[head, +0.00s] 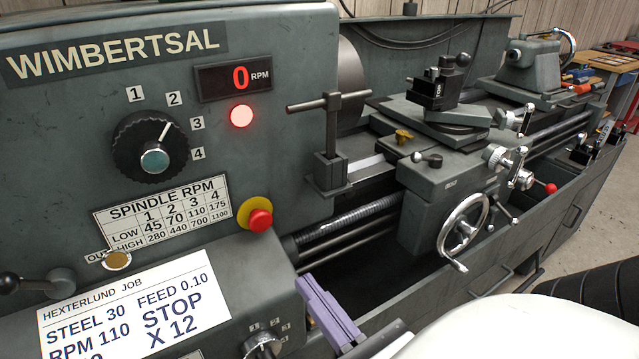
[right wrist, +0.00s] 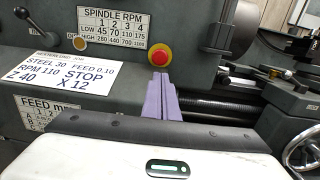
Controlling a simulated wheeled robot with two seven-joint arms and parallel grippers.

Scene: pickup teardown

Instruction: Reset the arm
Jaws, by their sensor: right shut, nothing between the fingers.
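My right gripper (head: 309,284) shows at the bottom middle of the head view, with purple fingers closed together and nothing between them. It also shows in the right wrist view (right wrist: 160,78), where its fingers point at the lathe front just below the red emergency stop button. I cannot tell from these views how far the fingertips are from the machine. The red stop button (head: 259,220) sits on its yellow base, up and left of the fingertips in the head view. My left gripper is in neither view.
The lathe headstock (head: 60,130) fills the left, with a speed dial (head: 150,147), a display (head: 234,78) reading 0 RPM and a lit red lamp (head: 241,116). The chuck key (head: 329,140) stands upright near the chuck. The carriage handwheel (head: 463,224) juts out at the right.

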